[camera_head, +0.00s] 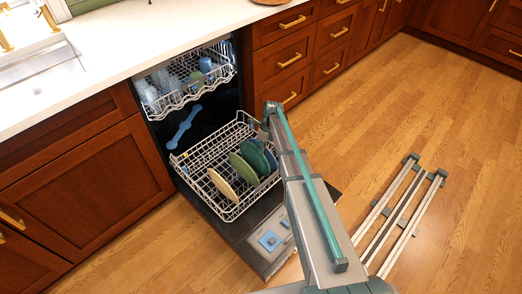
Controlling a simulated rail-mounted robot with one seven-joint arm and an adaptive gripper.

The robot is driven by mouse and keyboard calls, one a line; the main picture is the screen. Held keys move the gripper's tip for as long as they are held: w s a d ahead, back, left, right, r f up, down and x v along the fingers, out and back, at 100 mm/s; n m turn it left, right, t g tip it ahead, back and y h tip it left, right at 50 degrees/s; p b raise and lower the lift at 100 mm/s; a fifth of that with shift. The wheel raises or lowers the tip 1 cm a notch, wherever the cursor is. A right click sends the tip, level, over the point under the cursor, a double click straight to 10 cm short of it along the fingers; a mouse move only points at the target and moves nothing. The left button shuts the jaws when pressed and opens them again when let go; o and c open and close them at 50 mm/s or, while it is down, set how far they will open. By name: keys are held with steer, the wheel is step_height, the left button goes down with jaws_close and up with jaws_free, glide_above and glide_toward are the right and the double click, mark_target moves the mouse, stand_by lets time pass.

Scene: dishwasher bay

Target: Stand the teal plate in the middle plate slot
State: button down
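The teal plate (256,155) stands on edge and tilted in the lower dishwasher rack (190,158), right of a green plate (241,169) and a cream plate (222,187). A bluish-teal edge (271,160) shows just right of it; I cannot tell whether it is a second plate. My arm reaches from the bottom of the picture to the rack's right side, and its far end is close by the teal plate. My gripper's fingers are hidden behind my arm, so I cannot see whether they touch a plate. The middle slot cannot be made out at this size.
The dishwasher door (240,237) is open flat, with a blue-marked dispenser (269,240) on it. The upper rack (178,99) holds glasses and cups above the lower rack's back. Wooden cabinets flank the bay. Floor rails (400,213) lie at right; the lower rack's left part is mostly empty.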

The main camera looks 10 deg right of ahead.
steer(key=shift+f, duration=0.95)
steer(key=c, duration=1.2)
jaws_free()
steer(key=shift+c, duration=0.2)
steer(key=shift+r, duration=0.1)
steer(key=v, duration=1.2)
steer(key=s+a+f+n+h+p, duration=0.1)
steer(key=s+f+n+p, duration=0.1)
steer(key=s+f+n, duration=0.4)
steer(key=s+f+n+p, duration=0.1)
steer(key=s+f+n, duration=0.1)
steer(key=s+n, duration=0.75)
steer(key=s+a+f+n+h+p, duration=0.1)
steer(key=s+f+n+p, duration=0.15)
steer(key=s+n, duration=0.55)
steer(key=s+a+n+g+h+p, duration=0.1)
steer(key=s+n+g+p, duration=0.3)
steer(key=s, duration=3.1)
steer(key=shift+a+f+g+p, duration=0.35)
steer(key=shift+a+g+p, duration=0.25)
steer(key=shift+p, duration=0.6)
